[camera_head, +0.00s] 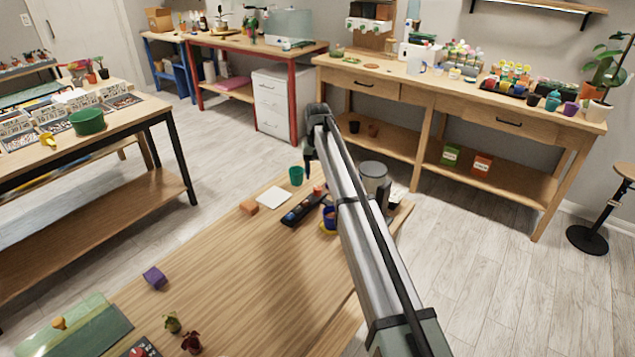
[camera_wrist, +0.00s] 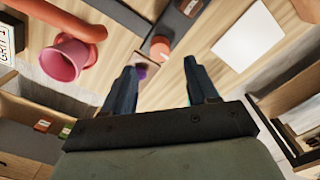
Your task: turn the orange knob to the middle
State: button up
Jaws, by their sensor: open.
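The orange knob (camera_head: 318,190) shows as a small orange-red piece at the far end of a dark panel (camera_head: 301,211) on the wooden table. In the wrist view the orange knob (camera_wrist: 159,47) is a round-topped stub by the end of the dark panel (camera_wrist: 182,18). My gripper (camera_head: 308,168) hangs above the far part of the table, near the knob. In the wrist view my gripper (camera_wrist: 160,72) has its two fingers apart, with the knob just past the space between the tips. Nothing is held. I cannot tell which way the knob is set.
A white pad (camera_head: 274,196) and an orange block (camera_head: 249,207) lie left of the panel. A green cup (camera_head: 296,175) stands behind them. A blue pot (camera_head: 330,215) is to the right. A pink pot (camera_wrist: 68,58) shows in the wrist view. The table's middle is clear.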

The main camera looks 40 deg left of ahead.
aim_at(318, 188)
notch_tip(318, 188, up, 7)
jog(key=shift+r, duration=0.2)
dwell(0.6)
